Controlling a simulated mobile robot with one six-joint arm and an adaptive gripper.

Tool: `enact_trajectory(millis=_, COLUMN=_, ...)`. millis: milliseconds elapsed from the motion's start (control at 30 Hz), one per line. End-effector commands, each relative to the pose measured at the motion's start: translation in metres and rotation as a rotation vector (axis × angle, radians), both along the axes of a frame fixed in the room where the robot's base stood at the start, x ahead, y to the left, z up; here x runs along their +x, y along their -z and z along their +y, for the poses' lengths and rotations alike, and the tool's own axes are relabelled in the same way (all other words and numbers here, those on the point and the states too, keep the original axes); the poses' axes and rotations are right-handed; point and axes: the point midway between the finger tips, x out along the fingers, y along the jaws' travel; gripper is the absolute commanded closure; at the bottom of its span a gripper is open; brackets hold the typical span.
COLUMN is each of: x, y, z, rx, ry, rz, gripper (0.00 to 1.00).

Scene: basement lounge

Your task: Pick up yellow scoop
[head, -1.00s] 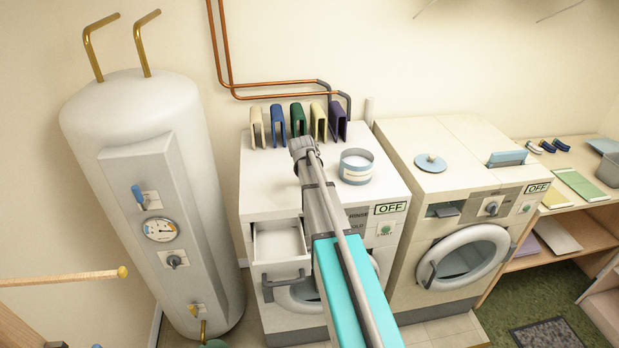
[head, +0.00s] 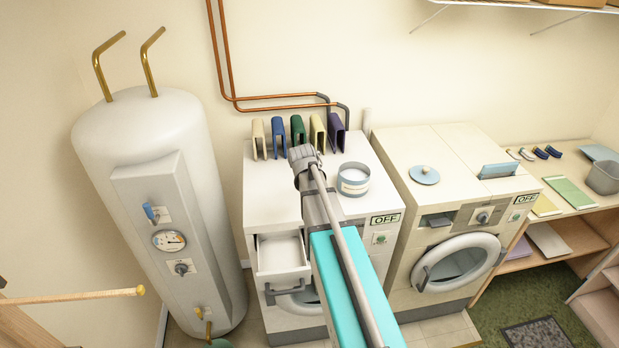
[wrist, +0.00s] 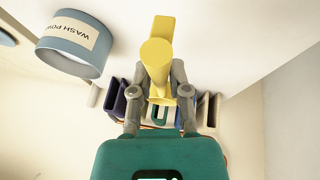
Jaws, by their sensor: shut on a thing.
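The yellow scoop (wrist: 157,55) is between the two fingers of my gripper (wrist: 160,92) in the wrist view, and the fingers are shut on it. Its round end faces the camera and a flat yellow part stretches away behind it. In the head view my arm hides the scoop and the fingers. My wrist end (head: 304,156) is over the left washing machine's top (head: 270,195), left of the wash powder tub (head: 353,188). The tub also shows in the wrist view (wrist: 72,50), apart from the scoop. Whether the scoop touches the machine top I cannot tell.
Several coloured upright holders (head: 278,138) stand along the back of the left machine. Its detergent drawer (head: 281,257) is pulled out. The right machine (head: 445,150) carries a round blue lid (head: 424,175). A white boiler (head: 160,200) stands at the left.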

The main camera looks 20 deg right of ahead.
Motion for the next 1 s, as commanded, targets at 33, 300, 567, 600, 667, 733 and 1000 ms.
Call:
enact_trajectory(millis=33, x=-0.013, y=-0.008, z=0.005, rx=0.000, ry=0.000, rz=0.000, gripper=1.00)
enact_trajectory(millis=300, x=-0.039, y=-0.020, z=0.016, rx=0.000, ry=0.000, rz=0.000, gripper=1.00)
enact_trajectory(millis=567, x=-0.045, y=-0.022, z=0.019, rx=0.000, ry=0.000, rz=0.000, gripper=1.00)
enact_trajectory(millis=600, x=-0.045, y=-0.022, z=0.019, rx=0.000, ry=0.000, rz=0.000, gripper=1.00)
enact_trajectory(millis=667, x=-0.045, y=-0.022, z=0.019, rx=0.000, ry=0.000, rz=0.000, gripper=1.00)
enact_trajectory(millis=733, x=-0.045, y=-0.021, z=0.019, rx=0.000, ry=0.000, rz=0.000, gripper=1.00)
enact_trajectory(millis=1000, x=-0.045, y=-0.021, z=0.019, rx=0.000, ry=0.000, rz=0.000, gripper=1.00)
